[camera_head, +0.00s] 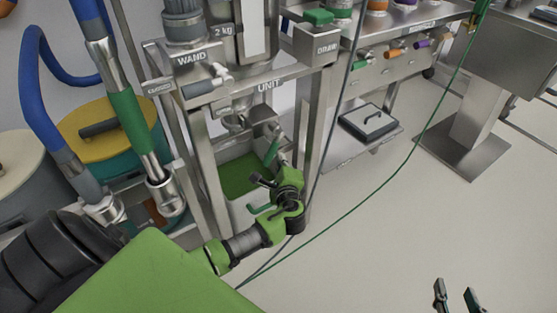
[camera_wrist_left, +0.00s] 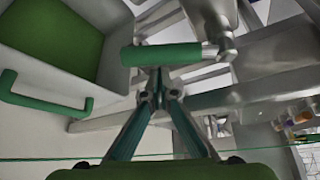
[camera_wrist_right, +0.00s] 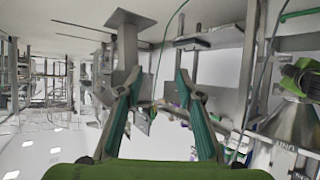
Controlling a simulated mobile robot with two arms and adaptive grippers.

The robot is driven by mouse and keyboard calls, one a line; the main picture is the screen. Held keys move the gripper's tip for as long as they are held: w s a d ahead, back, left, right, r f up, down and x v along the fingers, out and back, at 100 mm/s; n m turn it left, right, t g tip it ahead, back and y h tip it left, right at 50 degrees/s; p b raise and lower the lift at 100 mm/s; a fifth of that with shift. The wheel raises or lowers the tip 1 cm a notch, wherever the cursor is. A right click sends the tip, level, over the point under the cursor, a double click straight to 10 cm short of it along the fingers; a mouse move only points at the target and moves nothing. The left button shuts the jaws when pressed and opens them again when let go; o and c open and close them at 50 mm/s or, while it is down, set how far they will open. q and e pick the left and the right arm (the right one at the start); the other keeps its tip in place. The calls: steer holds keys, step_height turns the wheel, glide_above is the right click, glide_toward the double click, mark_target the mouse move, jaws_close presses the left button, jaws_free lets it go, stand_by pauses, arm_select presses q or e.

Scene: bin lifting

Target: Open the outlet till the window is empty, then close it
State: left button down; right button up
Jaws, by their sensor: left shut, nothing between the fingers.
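The outlet's green lever handle (camera_head: 271,152) is on the steel unit (camera_head: 268,84), above a pale bin (camera_wrist_left: 88,82). In the left wrist view the handle (camera_wrist_left: 160,54) lies level, attached to a metal joint at its right. My left gripper (camera_head: 262,181) is shut and empty, its tips (camera_wrist_left: 160,72) right at the handle; I cannot tell whether they touch. The bin has a green handle (camera_wrist_left: 40,92) and a green surface inside (camera_head: 238,176). The window (camera_head: 256,30), by the "2 kg" label, looks pale; its fill is unclear. My right gripper (camera_head: 456,293) is open and empty.
Blue and green hoses and a yellow-lidded drum (camera_head: 95,125) stand left of the unit. A "DRAW" box (camera_head: 317,42) with a green top is at its right. A steel bench (camera_head: 395,58) and a pedestal (camera_head: 463,138) stand behind.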

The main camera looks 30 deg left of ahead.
arm_select(q)
steer(key=shift+s+a+r, duration=0.15)
steer(key=shift+s+a, duration=0.05)
steer(key=shift+s, duration=0.15)
